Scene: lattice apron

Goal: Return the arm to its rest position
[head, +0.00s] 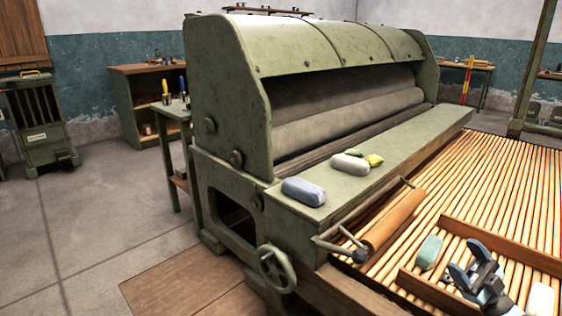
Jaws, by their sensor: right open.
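My right gripper (472,275) is at the lower right of the head view, above the slatted wooden bed (475,190). Its jaws are apart, with nothing seen between them. A pale green rounded block (429,252) lies on the slats just left of the gripper, apart from it in the picture. My left gripper is out of view.
A large green roller machine (230,90) fills the middle. Its ledge (390,150) holds a blue-grey block (303,191), a white block (349,163) and a yellow one (374,160). A wooden roller (393,220) and wooden rails (500,245) border the slats. Open floor (90,230) lies left.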

